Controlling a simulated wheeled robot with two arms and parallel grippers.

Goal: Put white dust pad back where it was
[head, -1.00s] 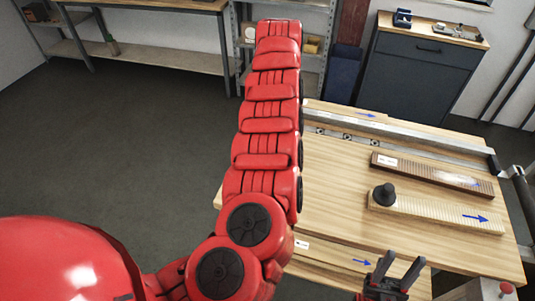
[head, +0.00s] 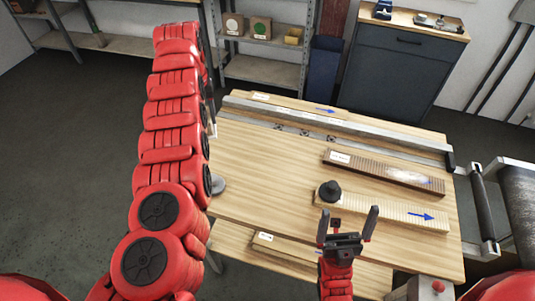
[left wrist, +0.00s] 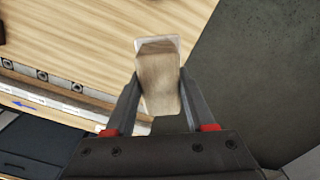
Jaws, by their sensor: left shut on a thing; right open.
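In the left wrist view my left gripper (left wrist: 158,92) is shut on a small wood-faced block with a pale rim (left wrist: 159,76), which seems to be the white dust pad. It is held near the table's edge, above the tabletop and floor. In the head view my left arm hides most of this gripper and the pad cannot be made out. My right gripper (head: 348,216) is open and empty, fingers up, in front of the light ribbed board (head: 400,210). A black knob-shaped piece (head: 329,191) stands on that board's left end.
A dark board (head: 355,165) with a pale patch lies behind the light one. A metal rail (head: 370,142) crosses the table (head: 260,165) at the back. A lower ledge with a labelled strip (head: 285,245) is in front. A roller conveyor (head: 484,210) stands at right. The tabletop's left part looks clear.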

